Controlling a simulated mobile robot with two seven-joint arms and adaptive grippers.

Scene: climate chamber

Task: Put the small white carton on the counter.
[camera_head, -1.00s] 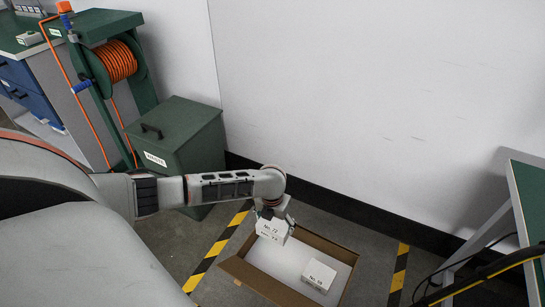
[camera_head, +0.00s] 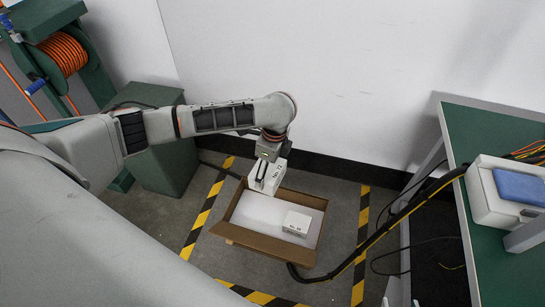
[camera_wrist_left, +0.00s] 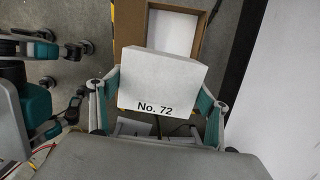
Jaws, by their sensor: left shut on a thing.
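A small white carton marked "No. 72" (camera_head: 266,179) is held by my left gripper (camera_head: 271,160) above the back edge of an open brown box (camera_head: 262,246). In the left wrist view the carton (camera_wrist_left: 157,78) sits between the two fingers, which press on its sides. It hangs slightly tilted, clear of the box. A second white carton (camera_head: 297,223) lies on the white bottom of the box; its label is too small to read surely. A green-topped counter (camera_head: 478,246) stands at the right. My right gripper is not in view.
A white case with a blue lid (camera_head: 497,192) stands on the green top, near orange cables. A black cable (camera_head: 398,220) runs from the box's right front toward the counter. A green bin (camera_head: 163,165) stands left. The wall is close behind the box.

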